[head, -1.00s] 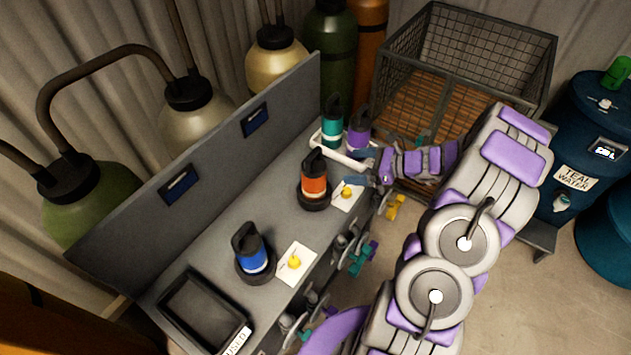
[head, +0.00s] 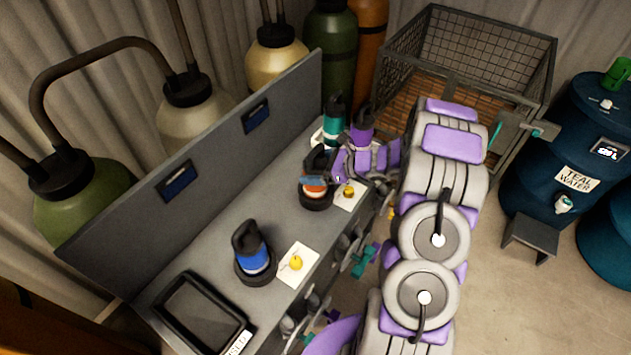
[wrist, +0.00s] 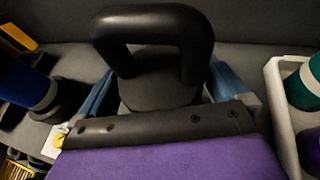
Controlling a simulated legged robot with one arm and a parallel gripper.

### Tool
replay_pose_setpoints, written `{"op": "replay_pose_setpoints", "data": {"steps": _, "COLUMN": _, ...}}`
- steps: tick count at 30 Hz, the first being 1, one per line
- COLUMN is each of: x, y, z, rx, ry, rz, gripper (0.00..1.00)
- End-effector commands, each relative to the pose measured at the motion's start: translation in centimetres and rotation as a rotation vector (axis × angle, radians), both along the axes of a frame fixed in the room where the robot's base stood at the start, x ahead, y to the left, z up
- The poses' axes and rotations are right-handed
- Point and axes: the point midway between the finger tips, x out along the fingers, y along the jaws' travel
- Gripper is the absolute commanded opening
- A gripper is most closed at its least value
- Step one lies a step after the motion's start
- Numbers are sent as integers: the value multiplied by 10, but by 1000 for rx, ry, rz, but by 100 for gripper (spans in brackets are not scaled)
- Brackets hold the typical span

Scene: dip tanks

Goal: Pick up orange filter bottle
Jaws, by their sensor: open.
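The orange filter bottle (head: 314,193) stands upright in a round black base on the grey bench. My gripper (head: 318,181) is at the bottle, its blue fingers level with the upper body and covering part of it. In the wrist view, the bottle's black looped handle and cap (wrist: 155,60) lie between my two blue fingers (wrist: 158,95). The fingers are apart, one on each side of the cap. The bottle's orange body is hidden in the wrist view.
A blue bottle (head: 251,250) stands in a base nearer the front of the bench. Teal (head: 333,125) and purple (head: 361,133) bottles stand in a white tray just behind my gripper. A black tray (head: 203,308) lies at the near end. A tall grey panel (head: 215,150) runs along the bench's back.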

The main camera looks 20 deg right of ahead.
Motion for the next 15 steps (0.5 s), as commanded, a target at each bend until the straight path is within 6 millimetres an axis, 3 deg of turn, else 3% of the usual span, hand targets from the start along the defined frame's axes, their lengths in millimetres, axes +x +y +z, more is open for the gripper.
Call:
{"op": "replay_pose_setpoints", "data": {"steps": 8, "x": 2, "y": -3, "z": -1, "rx": 4, "ry": 0, "rz": -2, "gripper": 100}}
{"op": "replay_pose_setpoints", "data": {"steps": 15, "x": 2, "y": -2, "z": -1, "rx": 3, "ry": -1, "rz": -2, "gripper": 78}}
